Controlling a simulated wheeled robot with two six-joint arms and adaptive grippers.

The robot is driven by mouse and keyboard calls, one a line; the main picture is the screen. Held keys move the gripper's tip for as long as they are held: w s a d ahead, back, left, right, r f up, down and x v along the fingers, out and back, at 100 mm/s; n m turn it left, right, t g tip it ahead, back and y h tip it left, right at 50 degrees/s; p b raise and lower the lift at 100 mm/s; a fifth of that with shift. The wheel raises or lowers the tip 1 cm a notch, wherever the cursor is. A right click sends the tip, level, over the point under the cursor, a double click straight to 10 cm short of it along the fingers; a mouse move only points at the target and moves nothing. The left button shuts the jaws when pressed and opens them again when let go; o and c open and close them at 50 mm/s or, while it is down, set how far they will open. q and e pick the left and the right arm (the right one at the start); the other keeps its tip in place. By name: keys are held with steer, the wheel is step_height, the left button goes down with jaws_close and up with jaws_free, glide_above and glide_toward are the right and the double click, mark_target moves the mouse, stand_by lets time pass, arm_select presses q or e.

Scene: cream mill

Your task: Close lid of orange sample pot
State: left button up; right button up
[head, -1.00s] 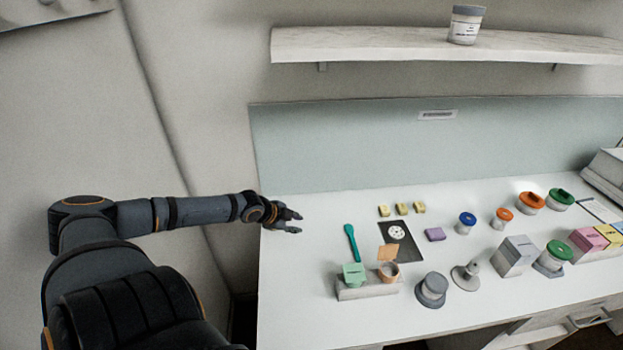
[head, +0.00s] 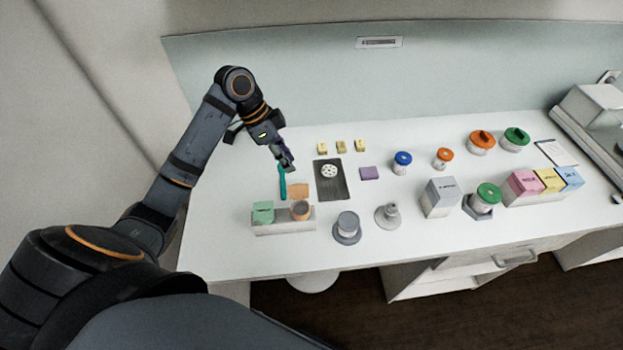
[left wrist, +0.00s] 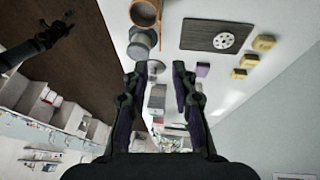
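The orange sample pot (head: 300,213) stands in a small pale rack (head: 270,229) at the front left of the bench. Its orange lid (head: 298,190) stands open, tilted up behind the pot. The pot's rim also shows at the top edge of the left wrist view (left wrist: 146,14). My left gripper (head: 288,164) is above the bench behind the pot, apart from it, near the teal spatula (head: 283,183). In the left wrist view its fingers (left wrist: 155,72) are spread with nothing between them. My right gripper (left wrist: 62,24) shows small and dark in the left wrist view.
A green pot (head: 263,211) shares the rack. A grey pot (head: 347,226) and a grey stand (head: 388,216) are to the right. A dark mat with a white disc (head: 331,188), yellow blocks (head: 341,146) and a purple block (head: 370,173) lie behind.

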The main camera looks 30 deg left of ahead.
mark_target(298, 185)
arm_select(q)
steer(key=p+x, duration=0.1)
steer(key=x, duration=0.2)
steer(key=p+x, duration=0.1)
steer(key=x, duration=0.2)
steer(key=p+x, duration=0.1)
steer(key=x, duration=0.2)
steer(key=shift+s+a+f, duration=0.25)
steer(key=shift+s+f, duration=0.05)
steer(key=shift+f, duration=0.3)
steer(key=shift+a+f, duration=0.1)
steer(key=shift+a, duration=0.05)
steer(key=shift+c, duration=2.1)
jaws_close()
arm_select(e)
steer(key=s+a+r, duration=0.2)
steer(key=s+r, duration=0.1)
steer(key=shift+s+a+r, duration=0.1)
steer(key=shift+s+a, duration=0.1)
steer(key=shift+a, duration=0.15)
